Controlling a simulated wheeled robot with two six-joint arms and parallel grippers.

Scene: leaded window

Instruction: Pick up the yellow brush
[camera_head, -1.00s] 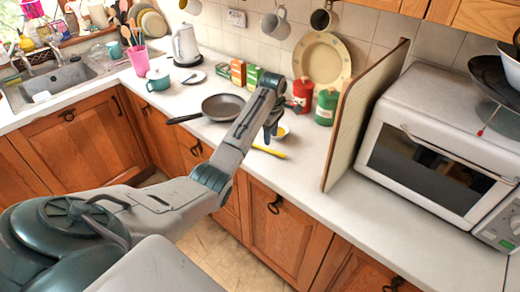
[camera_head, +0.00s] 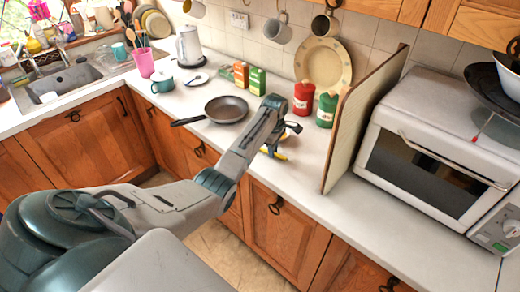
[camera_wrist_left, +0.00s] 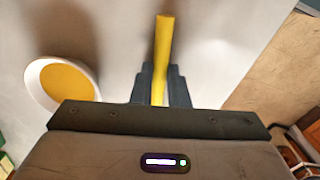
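The yellow brush (camera_head: 281,156) lies on the white worktop in the head view, mostly hidden behind my left gripper (camera_head: 275,142). In the left wrist view, its yellow handle (camera_wrist_left: 163,42) runs between the two dark fingers of my left gripper (camera_wrist_left: 160,85). The fingers sit close against the handle on both sides, with no clear gap. The brush's far part is hidden by the gripper body. My right gripper does not show.
A white bowl with yellow contents (camera_wrist_left: 62,82) stands left of the gripper in the wrist view. A frying pan (camera_head: 226,109) is to the left, red (camera_head: 304,97) and green (camera_head: 327,108) canisters behind, and an upright board (camera_head: 362,115) to the right. The front worktop is clear.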

